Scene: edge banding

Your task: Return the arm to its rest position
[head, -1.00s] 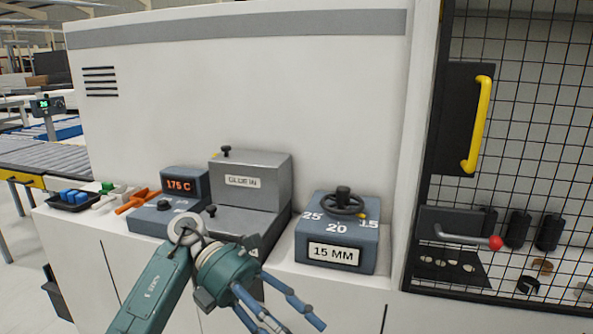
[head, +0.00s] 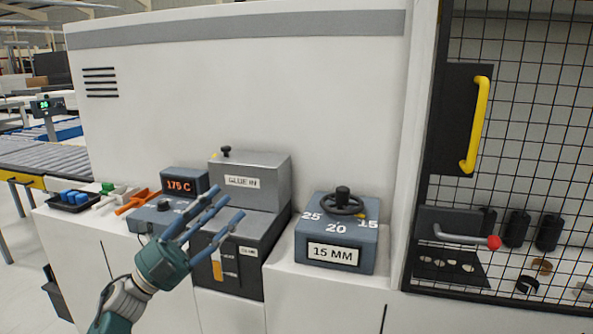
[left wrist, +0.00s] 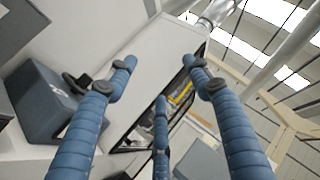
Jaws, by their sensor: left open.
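My left gripper (head: 212,212) shows in the head view in front of the machine's ledge. Its blue fingers are spread and empty, pointing up and to the right. They overlap the grey glue box (head: 250,181) and the dark panel below it in the picture; I cannot tell the exact gap. In the left wrist view the blue fingers (left wrist: 160,85) are apart with nothing between them. My right gripper is in neither view.
A thickness dial box (head: 337,235) reading 15 MM stands right of the glue box. A 175 C display (head: 184,184) stands to its left. A black tray (head: 75,201) with blue pieces and an orange tool (head: 137,201) lie further left. A mesh door with a yellow handle (head: 476,125) is at right.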

